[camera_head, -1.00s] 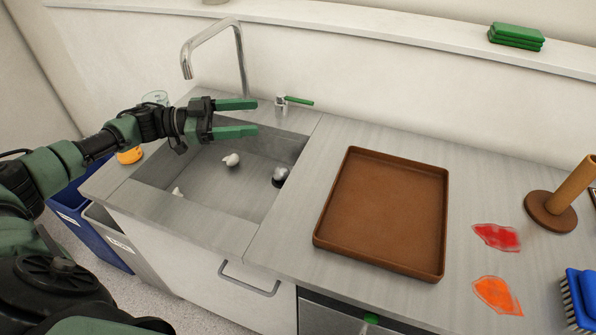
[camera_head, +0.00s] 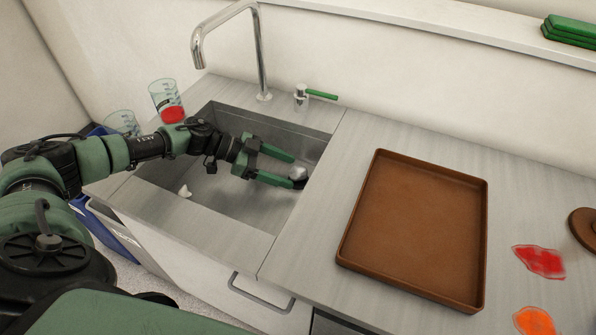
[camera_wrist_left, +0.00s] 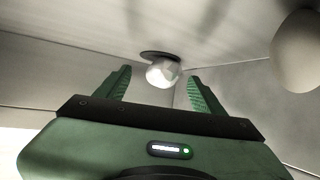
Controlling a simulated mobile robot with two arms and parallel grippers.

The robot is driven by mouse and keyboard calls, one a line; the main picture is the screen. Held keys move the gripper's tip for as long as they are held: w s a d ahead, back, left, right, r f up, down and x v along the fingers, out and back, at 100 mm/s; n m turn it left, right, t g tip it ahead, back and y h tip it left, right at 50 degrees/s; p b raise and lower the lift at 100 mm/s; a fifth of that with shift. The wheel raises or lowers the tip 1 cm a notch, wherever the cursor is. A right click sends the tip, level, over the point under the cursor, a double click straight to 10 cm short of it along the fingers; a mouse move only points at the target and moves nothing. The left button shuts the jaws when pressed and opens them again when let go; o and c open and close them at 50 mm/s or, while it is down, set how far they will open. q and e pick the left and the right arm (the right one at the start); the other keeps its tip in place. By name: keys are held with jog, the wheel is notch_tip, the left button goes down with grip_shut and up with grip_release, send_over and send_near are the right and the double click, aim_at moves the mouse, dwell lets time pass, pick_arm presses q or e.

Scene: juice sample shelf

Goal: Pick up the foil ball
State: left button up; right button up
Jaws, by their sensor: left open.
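The foil ball (camera_head: 299,173) is a small shiny silver lump inside the sink (camera_head: 225,207), by its right wall. In the left wrist view the foil ball (camera_wrist_left: 162,73) shows just past and between the two fingertips, beside a dark round drain (camera_wrist_left: 157,54). My left gripper (camera_head: 293,170) reaches down into the sink, open, with its green fingers pointing at the ball. In the left wrist view the fingers (camera_wrist_left: 158,78) stand apart with nothing clamped between them. My right gripper is not in view.
A pale rounded object (camera_wrist_left: 297,52) shows at right in the wrist view. The faucet (camera_head: 262,60) and a beaker with red liquid (camera_head: 172,103) stand behind. A brown tray (camera_head: 478,240) is on the counter right.

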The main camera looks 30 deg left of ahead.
aim_at(298, 168)
pick_arm(q)
jog(key=x, duration=0.4)
jog(key=shift+w+r, duration=0.15)
jog(key=shift+w, duration=0.05)
jog(key=shift+w+d, duration=0.1)
jog(key=shift+d, duration=0.05)
jog(key=c, duration=1.4)
jog(key=shift+c, duration=0.2)
jog(key=shift+r+p, duration=0.5)
jog(key=shift+p, duration=0.55)
jog(key=shift+r+p, duration=0.3)
jog(key=shift+p, duration=0.1)
jog(key=s+a, duration=0.1)
jog(key=a, duration=0.1)
jog(key=s+a, duration=0.1)
jog(key=a, duration=0.1)
jog(key=s+a+b, duration=0.1)
jog(key=a, duration=0.2)
jog(key=shift+s+a+f, duration=0.1)
jog(key=shift+s+f, duration=0.1)
jog(key=shift+f, duration=0.2)
notch_tip(298, 168, up, 14)
jog(key=p, duration=1.4)
